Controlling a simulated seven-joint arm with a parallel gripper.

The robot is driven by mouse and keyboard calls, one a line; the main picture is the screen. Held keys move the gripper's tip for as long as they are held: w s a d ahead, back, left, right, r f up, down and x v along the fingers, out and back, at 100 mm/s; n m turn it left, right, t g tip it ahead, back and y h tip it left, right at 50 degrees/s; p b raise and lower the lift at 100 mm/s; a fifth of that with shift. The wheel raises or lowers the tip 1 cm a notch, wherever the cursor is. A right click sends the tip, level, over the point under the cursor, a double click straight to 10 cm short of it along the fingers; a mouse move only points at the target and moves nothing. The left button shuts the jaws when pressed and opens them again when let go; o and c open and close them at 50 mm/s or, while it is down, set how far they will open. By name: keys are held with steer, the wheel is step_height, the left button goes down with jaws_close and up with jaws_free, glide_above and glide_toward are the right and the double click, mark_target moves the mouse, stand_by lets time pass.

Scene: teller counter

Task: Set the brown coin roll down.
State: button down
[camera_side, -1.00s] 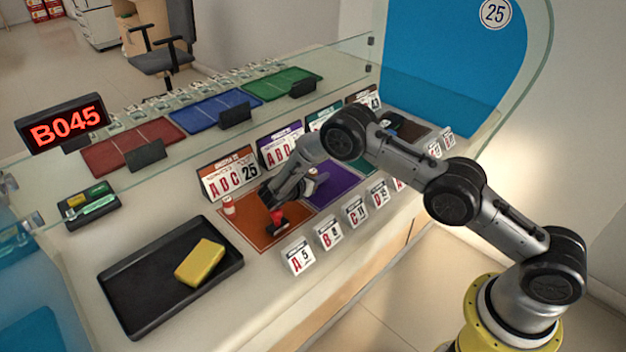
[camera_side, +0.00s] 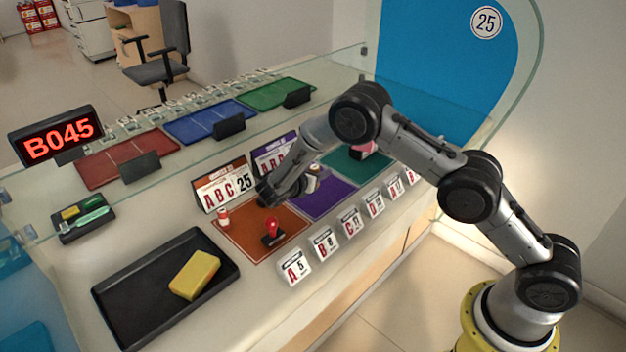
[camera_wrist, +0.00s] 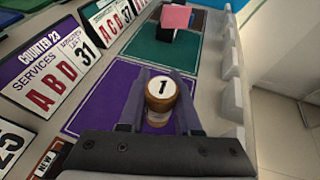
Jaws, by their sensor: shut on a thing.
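The brown coin roll (camera_wrist: 158,104) stands upright between my fingers in the wrist view, with a white "1" label on its top. My gripper (camera_wrist: 165,92) is shut on it. The purple mat (camera_wrist: 105,110) also fills the area around the roll in the wrist view. My fingers and wrist hide part of the roll, and I cannot tell whether its base touches the mat.
A red-handled stamp (camera_side: 272,230) and a small red-and-white roll (camera_side: 223,216) stand on the orange mat (camera_side: 240,242). Upright cards line both sides. A black tray (camera_side: 130,322) holds a yellow sponge (camera_side: 194,275).

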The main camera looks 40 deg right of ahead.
steer(key=s+a+r, duration=0.1)
steer(key=s+r, duration=0.5)
steer(key=s, duration=0.4)
steer(key=n+t+y, duration=0.2)
steer(key=n+t, duration=0.2)
steer(key=t, duration=0.1)
glide_above(331, 153)
steer(key=f, duration=0.8)
steer(key=shift+s+a+f, duration=0.15)
steer(key=shift+a+f, duration=0.05)
steer(key=shift+f, duration=0.1)
steer(key=shift+w+d+f, duration=0.1)
steer(key=shift+w+f, duration=0.1)
steer(key=shift+f, duration=1.6)
steer(key=shift+f, duration=0.15)
